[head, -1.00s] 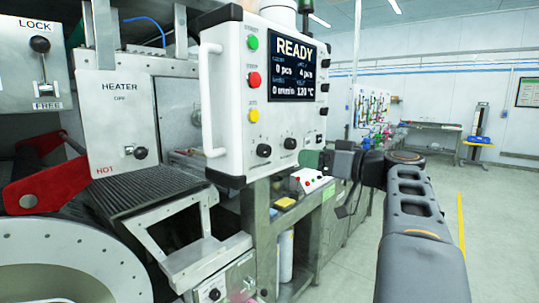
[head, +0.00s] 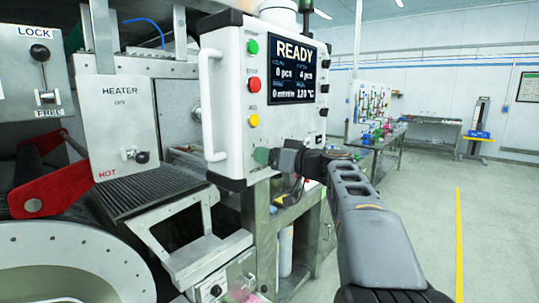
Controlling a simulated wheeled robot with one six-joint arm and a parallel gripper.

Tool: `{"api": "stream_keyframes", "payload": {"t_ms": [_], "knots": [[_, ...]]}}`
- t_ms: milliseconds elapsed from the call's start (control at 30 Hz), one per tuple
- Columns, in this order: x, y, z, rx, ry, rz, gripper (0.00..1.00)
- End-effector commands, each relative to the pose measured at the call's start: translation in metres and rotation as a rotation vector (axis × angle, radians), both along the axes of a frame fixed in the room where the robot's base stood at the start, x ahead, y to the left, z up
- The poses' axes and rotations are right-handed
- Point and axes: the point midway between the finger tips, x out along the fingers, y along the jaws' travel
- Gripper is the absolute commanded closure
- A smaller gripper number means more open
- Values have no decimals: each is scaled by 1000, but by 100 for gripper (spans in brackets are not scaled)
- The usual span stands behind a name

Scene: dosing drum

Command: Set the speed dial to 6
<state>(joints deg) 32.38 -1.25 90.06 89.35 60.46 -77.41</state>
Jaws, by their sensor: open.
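The white control panel (head: 229,150) hangs at the centre. Its screen (head: 292,72) reads READY, with 0 mm/min and 120 °C below. The two dark knobs low on the panel face are now hidden behind my gripper (head: 263,157). My gripper is open, its greenish fingertips right at the lower panel face. I cannot tell whether they are around a knob or touching one. No speed dial setting can be read.
A white handle (head: 207,105) stands out on the panel's left side. Green, red and yellow buttons (head: 253,83) sit above my gripper. A heater plate with a lever (head: 140,156) is further left. The floor at right is free.

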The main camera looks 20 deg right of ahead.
Motion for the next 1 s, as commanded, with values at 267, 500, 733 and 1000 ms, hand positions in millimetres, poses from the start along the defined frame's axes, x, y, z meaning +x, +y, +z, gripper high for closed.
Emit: {"api": "stream_keyframes", "payload": {"t_ms": [267,500,733,1000], "knots": [[0,0,0,0,0,0,44],[0,0,0,0,0,0,66],[0,3,0,0,1,2,85],[0,1,-2,45,21,3,85]]}}
